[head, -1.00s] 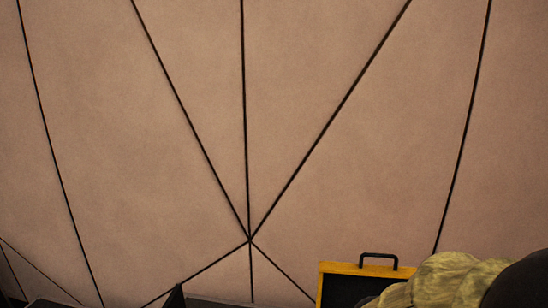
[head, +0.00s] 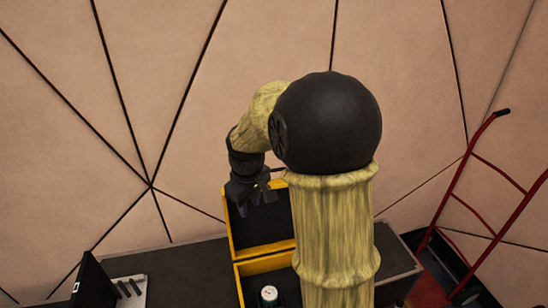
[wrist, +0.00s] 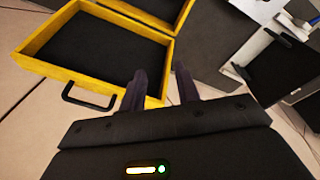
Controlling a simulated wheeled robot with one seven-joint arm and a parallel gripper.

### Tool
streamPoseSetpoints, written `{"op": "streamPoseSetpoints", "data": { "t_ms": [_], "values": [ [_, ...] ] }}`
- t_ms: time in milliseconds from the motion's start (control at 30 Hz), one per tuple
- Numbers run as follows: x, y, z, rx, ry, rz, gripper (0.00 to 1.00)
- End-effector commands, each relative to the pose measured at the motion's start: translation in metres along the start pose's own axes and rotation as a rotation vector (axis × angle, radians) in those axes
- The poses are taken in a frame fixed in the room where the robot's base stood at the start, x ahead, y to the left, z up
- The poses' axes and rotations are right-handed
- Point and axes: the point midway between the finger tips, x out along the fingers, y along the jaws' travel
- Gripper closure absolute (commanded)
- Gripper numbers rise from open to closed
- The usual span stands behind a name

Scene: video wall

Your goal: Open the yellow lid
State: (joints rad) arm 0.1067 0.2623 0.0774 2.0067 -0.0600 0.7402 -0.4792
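The yellow lid (head: 262,228) stands upright at the back of its yellow case (head: 262,268) in the head view, with its dark lining facing out. The lid (wrist: 98,45) fills the upper left of the wrist view, with a black handle (wrist: 88,98) on its outer edge. My gripper (head: 257,207) is in front of the lid's upper part and hides some of its top edge. In the wrist view my gripper (wrist: 158,72) has its two fingers apart, with nothing held between them. Whether a finger touches the lid is unclear.
The case sits on a dark top (head: 190,270) by a panelled wall. A black panel (head: 93,285) and a light tray (head: 130,290) are at lower left. A red hand truck (head: 480,210) leans at right.

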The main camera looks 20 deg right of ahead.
Motion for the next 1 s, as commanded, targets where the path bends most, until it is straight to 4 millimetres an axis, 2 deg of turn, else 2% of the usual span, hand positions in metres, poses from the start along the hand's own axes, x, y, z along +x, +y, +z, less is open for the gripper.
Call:
{"op": "streamPoseSetpoints", "data": {
  "t_ms": [33, 200, 500, 767, 900, 1000],
  "values": [
    [-0.01, 0.013, -0.014, -0.049, -0.009, -0.003, 0.68],
    [-0.032, 0.049, -0.048, -0.223, -0.042, -0.021, 0.68],
    [-0.07, 0.114, -0.089, -0.508, -0.086, -0.07, 0.68],
    [-0.1, 0.169, -0.103, -0.729, -0.103, -0.131, 0.68],
    [-0.114, 0.196, -0.101, -0.834, -0.102, -0.168, 0.68],
    [-0.12, 0.209, -0.098, -0.887, -0.099, -0.189, 0.68]
  ]
}}
